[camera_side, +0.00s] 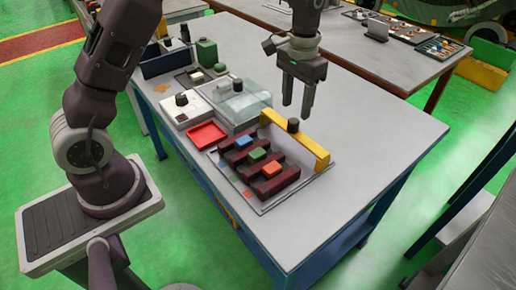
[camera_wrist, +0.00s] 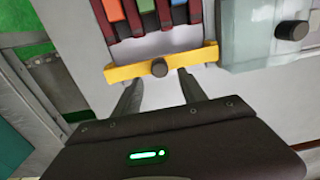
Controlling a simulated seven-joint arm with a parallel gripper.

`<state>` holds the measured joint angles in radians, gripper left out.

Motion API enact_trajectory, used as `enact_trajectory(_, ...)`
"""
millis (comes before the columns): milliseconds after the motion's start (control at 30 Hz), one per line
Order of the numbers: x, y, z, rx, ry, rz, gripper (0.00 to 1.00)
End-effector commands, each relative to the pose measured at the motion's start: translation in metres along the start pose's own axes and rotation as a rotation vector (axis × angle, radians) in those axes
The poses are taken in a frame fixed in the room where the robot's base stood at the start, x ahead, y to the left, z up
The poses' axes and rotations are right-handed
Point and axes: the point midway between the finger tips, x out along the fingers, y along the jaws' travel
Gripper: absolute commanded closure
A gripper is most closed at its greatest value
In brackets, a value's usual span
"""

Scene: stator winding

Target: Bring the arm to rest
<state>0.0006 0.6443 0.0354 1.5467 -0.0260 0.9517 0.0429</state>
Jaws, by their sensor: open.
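My gripper (camera_side: 296,97) hangs in the air above the table, pointing down, with its two fingers apart and nothing between them. In the wrist view the open fingers (camera_wrist: 160,84) reach toward a yellow bar (camera_wrist: 185,62) with a dark round knob (camera_wrist: 160,68). In the side view the yellow bar (camera_side: 308,146) stands along the back edge of a dark red slotted block (camera_side: 256,188). Blue (camera_side: 243,142), green (camera_side: 257,154) and orange (camera_side: 271,168) pieces sit in the slotted block. The gripper appears apart from the bar.
A clear lidded box (camera_side: 240,102) stands behind a red tray (camera_side: 207,134). A white box with a dark knob (camera_side: 184,107) and a dark blue bin (camera_side: 163,61) are at the left. The table's right side (camera_side: 385,135) is clear. Another table with parts stands behind.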

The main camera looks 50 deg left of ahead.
Motion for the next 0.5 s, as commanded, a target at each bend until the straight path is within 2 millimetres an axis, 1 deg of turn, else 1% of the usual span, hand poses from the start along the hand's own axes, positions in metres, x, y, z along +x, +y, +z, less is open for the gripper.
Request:
enact_trajectory(67,-0.002,0.0,0.001,0.0,0.003,0.0,0.51)
enact_trajectory(133,-0.017,0.001,0.007,-0.001,0.023,0.001,0.51)
enact_trajectory(167,-0.029,0.001,0.013,-0.001,0.038,0.002,0.51)
enact_trajectory(233,-0.065,0.002,0.037,-0.002,0.09,0.004,0.51)
enact_trajectory(267,-0.082,0.003,0.051,-0.002,0.117,0.005,0.51)
enact_trajectory(300,-0.103,0.004,0.073,-0.003,0.153,0.006,0.51)
enact_trajectory(367,-0.128,0.005,0.108,-0.003,0.208,0.007,0.51)
enact_trajectory(400,-0.142,0.006,0.134,-0.003,0.246,0.007,0.51)
enact_trajectory(467,-0.155,0.008,0.172,-0.002,0.304,0.007,0.51)
enact_trajectory(500,-0.159,0.008,0.197,-0.001,0.34,0.007,0.51)
